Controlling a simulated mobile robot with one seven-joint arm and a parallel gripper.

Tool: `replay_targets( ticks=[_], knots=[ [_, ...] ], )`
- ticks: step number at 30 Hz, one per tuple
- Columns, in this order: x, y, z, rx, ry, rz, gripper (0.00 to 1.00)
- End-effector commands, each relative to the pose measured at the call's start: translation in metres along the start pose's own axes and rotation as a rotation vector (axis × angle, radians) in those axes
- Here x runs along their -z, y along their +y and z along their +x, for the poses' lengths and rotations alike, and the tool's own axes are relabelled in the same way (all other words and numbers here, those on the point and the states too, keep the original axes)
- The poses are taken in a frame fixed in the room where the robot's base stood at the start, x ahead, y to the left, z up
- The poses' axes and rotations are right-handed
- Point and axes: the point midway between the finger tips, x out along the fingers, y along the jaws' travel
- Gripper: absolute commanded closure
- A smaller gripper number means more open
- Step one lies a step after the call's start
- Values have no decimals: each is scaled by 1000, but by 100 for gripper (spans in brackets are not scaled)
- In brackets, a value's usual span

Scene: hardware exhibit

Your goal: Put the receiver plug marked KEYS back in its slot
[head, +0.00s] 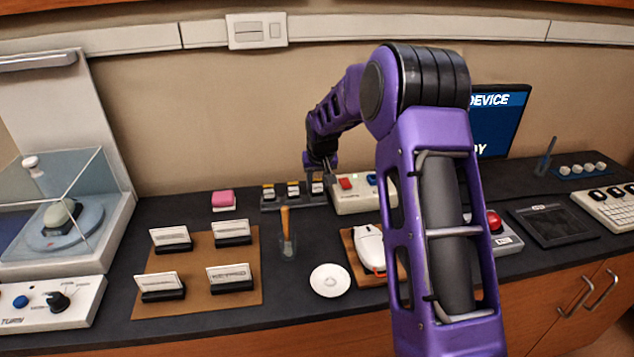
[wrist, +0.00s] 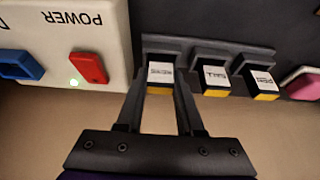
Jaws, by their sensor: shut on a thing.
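The dark slot rack (head: 284,205) stands at the back of the counter and holds several upright plugs with white labels and yellow edges. My gripper (head: 318,176) is at the rack's right end in the head view. In the wrist view my gripper (wrist: 160,98) has its two fingers on either side of the end plug (wrist: 159,75), shut on it. That plug is at its slot, level with the middle plug (wrist: 214,76) and the far plug (wrist: 262,80). The labels appear upside down and too small to read surely. How deep the held plug sits cannot be told.
The POWER box (wrist: 75,35) with red and blue switches stands right beside the held plug; its green light is lit. A pink block (head: 223,199) is beyond the rack's other end. A screwdriver-like tool (head: 286,235) stands in front. The wall is close behind.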

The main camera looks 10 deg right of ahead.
Motion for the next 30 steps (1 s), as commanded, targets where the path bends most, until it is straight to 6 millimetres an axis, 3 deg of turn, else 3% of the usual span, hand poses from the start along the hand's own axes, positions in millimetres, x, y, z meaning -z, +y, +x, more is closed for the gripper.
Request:
replay_targets(
  ticks=[6,7,12,19,24,30],
  knots=[
    [0,0,1,0,0,0,100],
    [0,0,1,0,0,0,60],
    [0,0,1,0,0,0,30],
    [0,0,1,0,0,0,27],
    [0,1,1,-1,0,0,0],
    [0,3,1,-4,0,2,0]
  ],
)
